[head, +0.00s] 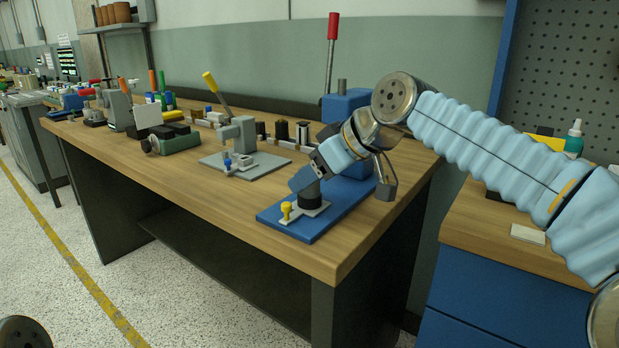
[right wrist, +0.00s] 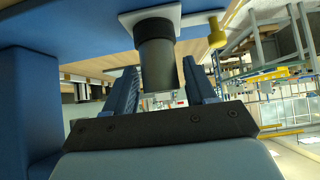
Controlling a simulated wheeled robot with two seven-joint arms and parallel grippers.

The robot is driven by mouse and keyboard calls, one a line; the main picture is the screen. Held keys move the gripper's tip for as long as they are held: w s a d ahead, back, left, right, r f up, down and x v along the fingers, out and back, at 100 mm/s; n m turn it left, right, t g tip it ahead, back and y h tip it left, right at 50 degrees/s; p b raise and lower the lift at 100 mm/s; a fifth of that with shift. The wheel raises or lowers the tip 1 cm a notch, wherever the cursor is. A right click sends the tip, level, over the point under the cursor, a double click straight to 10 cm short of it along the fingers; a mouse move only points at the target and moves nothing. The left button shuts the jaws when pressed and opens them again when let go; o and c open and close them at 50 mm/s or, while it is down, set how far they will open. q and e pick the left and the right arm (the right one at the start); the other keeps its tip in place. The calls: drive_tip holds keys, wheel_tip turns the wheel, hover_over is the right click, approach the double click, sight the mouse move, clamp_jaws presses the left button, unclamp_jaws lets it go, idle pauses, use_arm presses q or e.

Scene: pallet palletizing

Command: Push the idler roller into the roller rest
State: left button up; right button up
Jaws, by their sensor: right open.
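A dark grey cylinder with a black collar, which looks like the idler roller (right wrist: 161,68), stands on a pale plate with a yellow knob (right wrist: 217,33). In the head view the roller (head: 310,194) is partly hidden by my gripper, and the plate (head: 313,210) lies on a blue base (head: 305,227). I cannot tell for certain which part is the roller rest. My right gripper (head: 305,182) reaches in from the right, tilted down at the roller. In the right wrist view its open fingers (right wrist: 162,92) lie on either side of the roller; contact is not clear. My left gripper is out of view.
A blue press with a red-handled lever (head: 332,50) stands behind the blue base. A grey fixture (head: 240,140) with a small blue part stands to the left on the wooden bench (head: 190,190). The bench front is clear. A blue cabinet (head: 470,290) stands at right.

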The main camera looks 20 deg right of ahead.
drive_tip(key=c, duration=0.9)
drive_tip(key=shift+r+p, duration=1.1)
drive_tip(key=shift+r, duration=1.45)
drive_tip(key=o, duration=0.6)
drive_tip(key=c, duration=0.5)
